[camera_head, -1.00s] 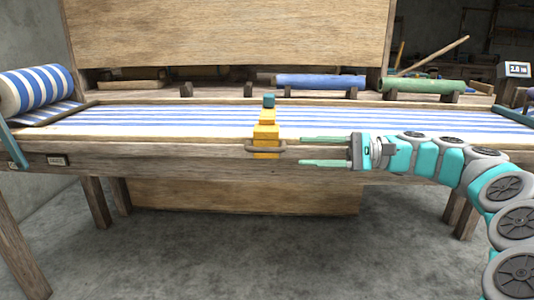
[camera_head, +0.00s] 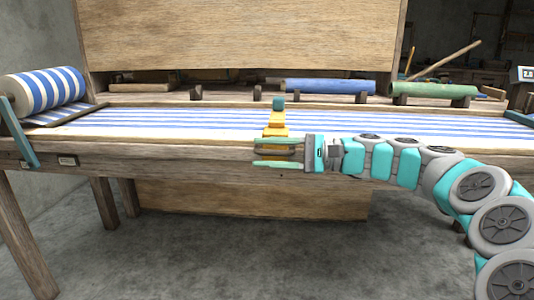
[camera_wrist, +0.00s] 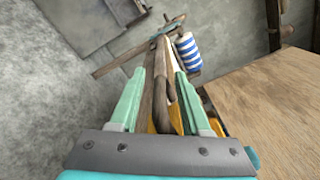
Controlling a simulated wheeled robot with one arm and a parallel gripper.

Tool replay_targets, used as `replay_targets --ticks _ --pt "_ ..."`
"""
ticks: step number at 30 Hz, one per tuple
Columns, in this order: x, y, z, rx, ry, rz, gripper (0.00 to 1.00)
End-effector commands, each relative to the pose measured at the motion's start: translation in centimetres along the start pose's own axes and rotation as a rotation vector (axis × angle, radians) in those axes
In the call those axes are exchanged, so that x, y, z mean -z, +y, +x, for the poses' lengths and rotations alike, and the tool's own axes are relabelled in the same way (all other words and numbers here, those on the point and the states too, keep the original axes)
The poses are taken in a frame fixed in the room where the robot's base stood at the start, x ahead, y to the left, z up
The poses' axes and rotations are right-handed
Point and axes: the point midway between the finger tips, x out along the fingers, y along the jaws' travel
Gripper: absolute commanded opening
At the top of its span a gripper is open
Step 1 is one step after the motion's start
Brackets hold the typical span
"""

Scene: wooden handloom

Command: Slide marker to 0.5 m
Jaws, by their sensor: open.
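The marker (camera_head: 275,121) is an orange-yellow slider with a teal knob on top, standing across the loom's front rail (camera_head: 200,156). My gripper (camera_head: 257,152) is open at the marker's front, its green fingers one above the other and covering the lower front of the marker. Orange parts of the marker (camera_wrist: 176,118) show beside and behind the right finger. I cannot tell whether a finger touches the handle.
Blue-and-white striped cloth (camera_head: 390,122) lies along the loom bed, with a striped roll (camera_head: 45,90) at the left end. A blue roll (camera_head: 330,86) and a green roll (camera_head: 433,90) lie behind.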

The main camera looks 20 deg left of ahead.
Motion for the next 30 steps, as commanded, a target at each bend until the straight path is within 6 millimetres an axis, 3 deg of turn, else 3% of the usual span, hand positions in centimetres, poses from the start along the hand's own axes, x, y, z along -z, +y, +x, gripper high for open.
replay_targets --ticks 6,18,30 --pt "0.01 0.02 0.0 0.0 0.0 0.001 0.45" --pt "0.05 0.12 0.0 -0.002 0.0 0.002 0.0" --pt "0.2 0.41 0.06 -0.007 0.0 0.005 0.0"
